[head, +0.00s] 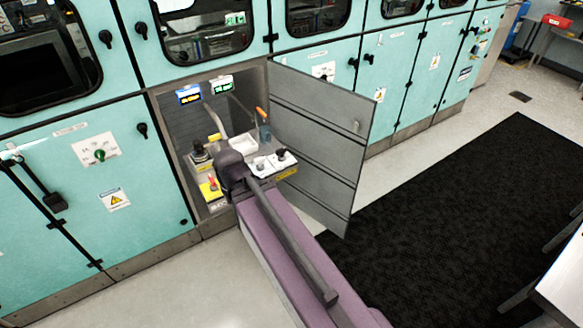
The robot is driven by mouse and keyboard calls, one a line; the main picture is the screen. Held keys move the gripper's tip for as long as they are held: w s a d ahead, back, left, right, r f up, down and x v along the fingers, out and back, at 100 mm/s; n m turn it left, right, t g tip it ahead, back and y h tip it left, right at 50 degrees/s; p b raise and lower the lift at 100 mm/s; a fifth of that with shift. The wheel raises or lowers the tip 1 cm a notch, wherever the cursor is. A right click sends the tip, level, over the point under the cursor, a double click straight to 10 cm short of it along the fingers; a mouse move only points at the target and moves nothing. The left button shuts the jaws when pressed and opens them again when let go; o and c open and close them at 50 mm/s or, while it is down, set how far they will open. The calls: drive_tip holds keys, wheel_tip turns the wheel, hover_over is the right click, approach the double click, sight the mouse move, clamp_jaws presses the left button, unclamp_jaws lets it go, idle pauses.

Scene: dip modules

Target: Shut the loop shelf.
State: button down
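The loop shelf appears to be the grey shelf (287,174) in the open cabinet bay, low in the teal cabinet row. It carries small modules, a white tray (242,145), dark knobs and an orange-handled tool (263,114). It seems to stick out past the cabinet front, but my arm covers its middle. My arm reaches up from the bottom of the picture, with its dark end (234,172) over or against the shelf's front. I cannot make out the fingertips or tell contact there.
A grey cabinet door (318,140) stands wide open right of the bay. Two small lit displays (188,94) (221,85) are inside. A black mat (470,215) covers the floor at right, with table edges (560,275) at far right. The floor at lower left is clear.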

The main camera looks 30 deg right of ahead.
drive_tip(key=shift+a, duration=0.15)
idle(0.7)
drive_tip(key=shift+f, duration=0.1)
drive_tip(key=w+d+f+m+t+y+b, duration=0.35)
drive_tip(key=w+f+b, duration=0.35)
drive_tip(key=b, duration=0.4)
drive_tip(key=w+d+f+m+t+y+b, duration=0.25)
drive_tip(key=w+d+f+t+b, duration=0.2)
drive_tip(key=f+b, duration=0.5)
drive_tip(key=d+f+m+t+h+b, duration=0.2)
drive_tip(key=d+m+t+b, duration=0.3)
drive_tip(key=d+b, duration=0.5)
drive_tip(key=d+f+m+t+h+b, duration=0.3)
drive_tip(key=d+b, duration=0.8)
drive_tip(key=d, duration=0.5)
drive_tip(key=f+m+t, duration=0.1)
drive_tip(key=m+t, duration=0.1)
drive_tip(key=m, duration=0.1)
drive_tip(key=shift+w+d+f+m, duration=0.15)
drive_tip(key=shift+w+f+m, duration=0.15)
drive_tip(key=shift+f, duration=0.05)
